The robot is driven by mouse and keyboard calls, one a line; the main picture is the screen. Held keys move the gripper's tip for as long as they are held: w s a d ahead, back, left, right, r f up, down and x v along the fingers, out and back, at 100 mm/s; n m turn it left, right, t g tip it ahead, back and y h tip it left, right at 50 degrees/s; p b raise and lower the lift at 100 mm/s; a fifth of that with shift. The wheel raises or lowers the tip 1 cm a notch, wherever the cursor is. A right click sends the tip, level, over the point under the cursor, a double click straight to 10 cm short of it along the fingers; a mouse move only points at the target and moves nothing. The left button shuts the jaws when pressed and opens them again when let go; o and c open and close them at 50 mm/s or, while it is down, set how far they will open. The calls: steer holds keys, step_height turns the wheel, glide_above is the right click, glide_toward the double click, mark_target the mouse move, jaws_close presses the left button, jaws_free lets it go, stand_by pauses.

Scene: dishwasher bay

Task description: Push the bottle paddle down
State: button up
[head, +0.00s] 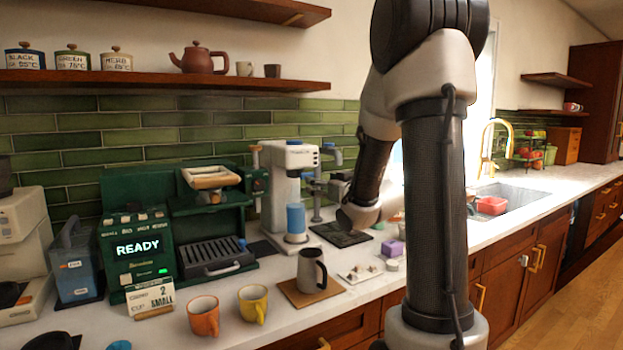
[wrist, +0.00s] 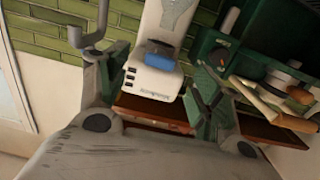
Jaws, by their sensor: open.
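A white upright machine (head: 291,165) stands against the tiles with a blue bottle (head: 295,219) below its head. The wrist view shows the machine turned upside down, its white head (wrist: 152,84) between my fingers. A dark and blue part (wrist: 162,54) shows against the head there. I cannot clearly tell the paddle apart from the rest of the machine. My gripper (wrist: 158,70) is open, with one finger on each side of the head in the picture. No contact is visible. In the head view, my arm covers much of the counter right of the machine.
A green coffee machine (head: 140,245) stands to the left. A grey stand (head: 316,205) is just right of the white machine. The sink (head: 511,196) is farther right.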

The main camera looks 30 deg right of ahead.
steer(key=w+r, duration=0.1)
steer(key=w, duration=0.7)
steer(key=shift+a, duration=0.25)
steer(key=c, duration=1.5)
steer(key=shift+o, duration=0.2)
steer(key=shift+s+f, duration=0.1)
steer(key=shift+f, duration=2.15)
steer(key=o, duration=1.5)
steer(key=shift+c, duration=0.2)
steer(key=s, duration=0.7)
steer(key=shift+s+d, duration=0.15)
steer(key=shift+s, duration=0.1)
